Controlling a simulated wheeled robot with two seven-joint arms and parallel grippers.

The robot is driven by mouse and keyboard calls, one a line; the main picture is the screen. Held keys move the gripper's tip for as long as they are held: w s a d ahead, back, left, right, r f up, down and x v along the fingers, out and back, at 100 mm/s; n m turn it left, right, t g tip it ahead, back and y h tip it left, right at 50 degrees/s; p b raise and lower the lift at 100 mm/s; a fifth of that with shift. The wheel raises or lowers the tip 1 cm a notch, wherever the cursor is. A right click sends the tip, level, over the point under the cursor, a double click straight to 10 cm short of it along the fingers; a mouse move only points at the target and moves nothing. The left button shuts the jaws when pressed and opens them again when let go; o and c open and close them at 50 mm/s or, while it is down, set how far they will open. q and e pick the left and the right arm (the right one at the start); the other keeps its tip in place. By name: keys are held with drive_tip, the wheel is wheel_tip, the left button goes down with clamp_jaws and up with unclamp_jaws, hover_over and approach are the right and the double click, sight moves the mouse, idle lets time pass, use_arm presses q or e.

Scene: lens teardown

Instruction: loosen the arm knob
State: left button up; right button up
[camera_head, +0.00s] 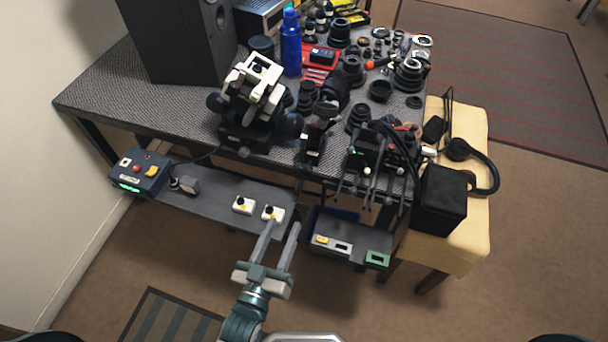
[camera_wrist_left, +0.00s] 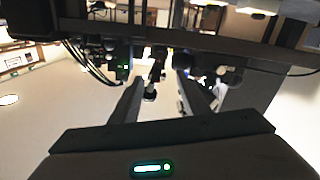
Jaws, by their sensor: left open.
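My left gripper (camera_head: 282,225) reaches up from the bottom of the head view with its two long fingers apart and nothing between their tips that I can make out. A dark part (camera_head: 300,213) shows close to the right fingertip, below the table edge; I cannot tell whether it is the arm knob. In the left wrist view, the open fingers (camera_wrist_left: 168,92) point away from the camera. A small dark knob-like piece (camera_wrist_left: 150,94) on a thin dark stem shows between them, apart from both. Its distance is unclear. My right gripper is not in view.
The table (camera_head: 110,98) carries a black-and-white device (camera_head: 255,100), a blue bottle (camera_head: 291,45) and several lens parts. A low grey shelf (camera_head: 215,190) holds a control box (camera_head: 140,172) and white switches (camera_head: 243,205). A grey tray (camera_head: 330,235) and yellow stool (camera_head: 455,245) stand to the right.

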sight(305, 173)
use_arm(q)
drive_tip(key=p+x, duration=0.3)
drive_tip(key=x, duration=1.3)
drive_tip(key=shift+w+d, duration=0.15)
drive_tip(key=shift+w, duration=0.4)
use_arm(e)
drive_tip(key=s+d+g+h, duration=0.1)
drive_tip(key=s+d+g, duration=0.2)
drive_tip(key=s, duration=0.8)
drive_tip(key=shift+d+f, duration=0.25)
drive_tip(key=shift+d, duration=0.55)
use_arm(q)
drive_tip(key=c, duration=1.1)
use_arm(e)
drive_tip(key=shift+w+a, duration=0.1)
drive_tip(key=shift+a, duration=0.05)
